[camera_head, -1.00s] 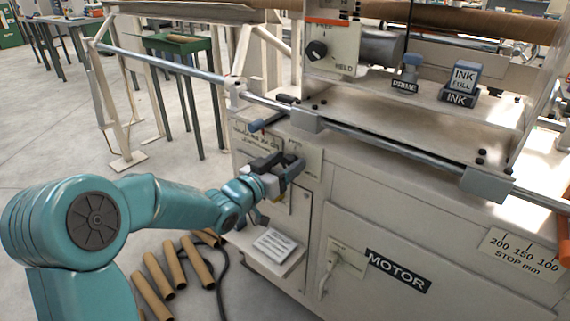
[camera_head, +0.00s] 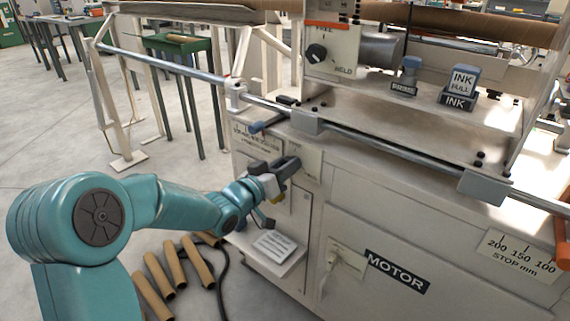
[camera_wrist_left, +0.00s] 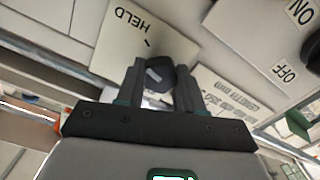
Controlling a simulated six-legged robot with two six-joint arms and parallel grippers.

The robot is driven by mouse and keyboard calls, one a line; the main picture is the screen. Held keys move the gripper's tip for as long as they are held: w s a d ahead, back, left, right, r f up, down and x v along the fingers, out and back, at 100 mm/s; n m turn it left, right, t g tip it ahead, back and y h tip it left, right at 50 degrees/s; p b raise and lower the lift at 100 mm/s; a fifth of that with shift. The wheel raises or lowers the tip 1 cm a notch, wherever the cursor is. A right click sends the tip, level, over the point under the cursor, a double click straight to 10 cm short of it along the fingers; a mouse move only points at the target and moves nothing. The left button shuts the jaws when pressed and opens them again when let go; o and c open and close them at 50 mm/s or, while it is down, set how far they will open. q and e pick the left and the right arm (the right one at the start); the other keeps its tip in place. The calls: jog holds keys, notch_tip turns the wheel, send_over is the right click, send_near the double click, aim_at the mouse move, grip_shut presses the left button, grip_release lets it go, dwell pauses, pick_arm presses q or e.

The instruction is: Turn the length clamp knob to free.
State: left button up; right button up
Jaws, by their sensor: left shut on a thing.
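My left gripper (camera_head: 276,176) is at the front panel of the machine, shut on a dark knob. In the left wrist view the dark round knob (camera_wrist_left: 159,74) sits between the two fingers of the gripper (camera_wrist_left: 160,88). A pale plate with the word HELD (camera_wrist_left: 132,22), upside down in this view, lies just beyond the knob. A second label plate (camera_wrist_left: 232,92) lies to the right, its print mostly too small to read. In the head view the fingers hide the knob. My right gripper is not in view.
Another black knob (camera_head: 317,53) sits on an upper panel. A long steel rod (camera_head: 375,143) with clamp blocks runs above my gripper. A small shelf with a printed sheet (camera_head: 274,244) juts out below. Cardboard tubes (camera_head: 158,276) lie on the floor.

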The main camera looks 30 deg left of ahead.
pick_arm(q)
jog(key=n, duration=0.2)
jog(key=n+p, duration=0.1)
jog(key=r+n+p, duration=0.1)
jog(key=n, duration=0.1)
jog(key=shift+a+n, duration=0.25)
jog(key=shift+n, duration=0.05)
jog(key=n+p, duration=0.2)
jog(key=n, duration=0.3)
jog(key=shift+a+f+n, duration=0.1)
jog(key=shift+f+n, duration=0.05)
jog(key=shift+n, duration=0.15)
jog(key=n+p, duration=0.2)
jog(key=n, duration=0.3)
jog(key=shift+f+p, duration=0.1)
jog(key=shift+p, duration=0.3)
jog(key=shift+f+n+p, duration=0.15)
jog(key=shift+n+p, duration=0.35)
jog(key=shift+n, duration=0.7)
jog(key=shift+f+n+p, duration=0.1)
jog(key=shift+n+p, duration=0.35)
jog(key=shift+n, duration=0.75)
jog(key=o, duration=1)
jog(key=shift+f, duration=0.1)
jog(key=shift+o, duration=0.2)
jog(key=shift+f, duration=0.1)
